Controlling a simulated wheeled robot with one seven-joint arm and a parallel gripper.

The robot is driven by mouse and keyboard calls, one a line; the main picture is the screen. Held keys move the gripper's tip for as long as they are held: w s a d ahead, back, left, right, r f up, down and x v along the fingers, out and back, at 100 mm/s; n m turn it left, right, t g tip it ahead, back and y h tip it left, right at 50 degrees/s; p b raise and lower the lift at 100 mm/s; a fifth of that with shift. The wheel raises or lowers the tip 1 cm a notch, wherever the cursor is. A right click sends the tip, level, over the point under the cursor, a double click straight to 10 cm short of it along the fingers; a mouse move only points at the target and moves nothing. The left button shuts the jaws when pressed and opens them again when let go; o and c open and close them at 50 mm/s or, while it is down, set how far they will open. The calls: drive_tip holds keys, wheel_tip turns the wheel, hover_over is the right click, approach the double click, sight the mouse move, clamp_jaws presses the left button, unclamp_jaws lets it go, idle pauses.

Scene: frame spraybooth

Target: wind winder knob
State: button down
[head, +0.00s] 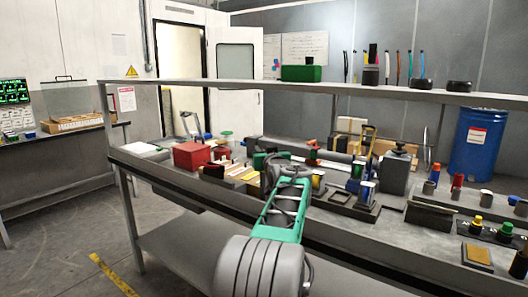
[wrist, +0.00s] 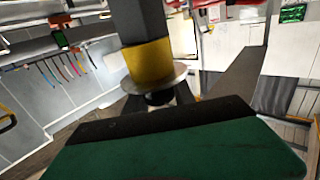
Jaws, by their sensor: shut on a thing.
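In the wrist view a dark post with a yellow band (wrist: 147,60) and a pale round disc (wrist: 170,80) stands just beyond my gripper (wrist: 160,100). A small black knob (wrist: 157,98) shows under the disc, between the fingers. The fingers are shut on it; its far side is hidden. The green gripper body fills the bottom of the wrist view. In the head view my green and grey arm reaches over the bench, and its links hide the fingertips and the knob.
The grey bench (head: 155,173) is crowded. A shelf (head: 220,86) runs above the bench. A blue drum (head: 478,140) stands at the right. The floor at left is clear.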

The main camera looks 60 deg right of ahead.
drive_tip(key=c, duration=1.1)
unclamp_jaws()
drive_tip(key=v, duration=0.7)
drive_tip(key=shift+s+a+b, duration=0.2)
drive_tip(key=shift+a+b, duration=0.15)
drive_tip(key=shift+b, duration=0.05)
